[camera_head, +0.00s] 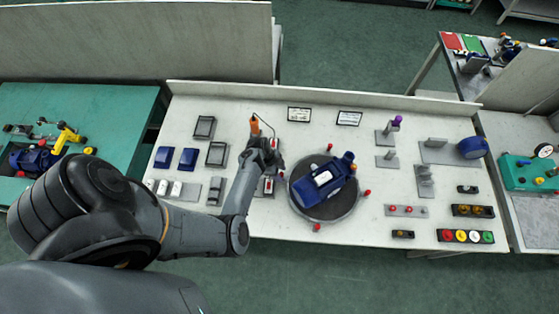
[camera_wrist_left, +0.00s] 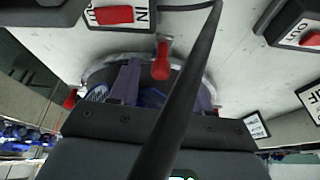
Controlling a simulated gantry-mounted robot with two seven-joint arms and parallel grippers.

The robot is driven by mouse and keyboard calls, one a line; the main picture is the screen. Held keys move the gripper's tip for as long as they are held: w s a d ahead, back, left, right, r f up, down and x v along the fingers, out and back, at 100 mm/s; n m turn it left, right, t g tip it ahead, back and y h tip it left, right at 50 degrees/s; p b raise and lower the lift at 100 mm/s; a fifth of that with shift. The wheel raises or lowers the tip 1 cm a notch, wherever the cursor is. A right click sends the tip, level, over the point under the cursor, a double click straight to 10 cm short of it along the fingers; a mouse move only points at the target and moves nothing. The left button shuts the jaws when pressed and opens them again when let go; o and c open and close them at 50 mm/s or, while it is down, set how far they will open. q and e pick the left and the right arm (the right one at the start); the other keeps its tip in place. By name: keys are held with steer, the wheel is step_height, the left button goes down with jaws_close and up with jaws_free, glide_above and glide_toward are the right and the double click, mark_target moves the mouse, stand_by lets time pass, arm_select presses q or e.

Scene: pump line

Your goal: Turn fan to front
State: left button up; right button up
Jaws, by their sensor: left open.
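A blue pump motor (camera_head: 325,182) lies on a dark round turntable (camera_head: 312,211) in the middle of the white table. Several red knobs stand around the turntable's rim. The motor's long axis runs toward the upper right; I cannot tell which end carries the fan. My left gripper (camera_head: 270,160) is just left of the turntable, above the table. In the left wrist view its two fingers (camera_wrist_left: 165,88) are apart, with a red knob (camera_wrist_left: 162,61) of the turntable showing between them. They seem to hold nothing. My right gripper is not in view.
An orange-handled tool (camera_head: 254,124) with a black cable stands behind my left gripper; the cable crosses the wrist view. A red switch (camera_wrist_left: 113,15) marked "IN" is nearby. Blue parts (camera_head: 188,158) and trays lie left, coloured buttons (camera_head: 466,236) right. Bare table lies before the turntable.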

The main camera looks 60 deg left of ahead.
arm_select(q)
steer(key=shift+r, duration=0.1)
steer(key=p+v, duration=0.9)
steer(key=v, duration=0.1)
steer(key=shift+a+r, duration=0.2)
steer(key=shift+r, duration=0.05)
steer(key=shift+s, duration=0.1)
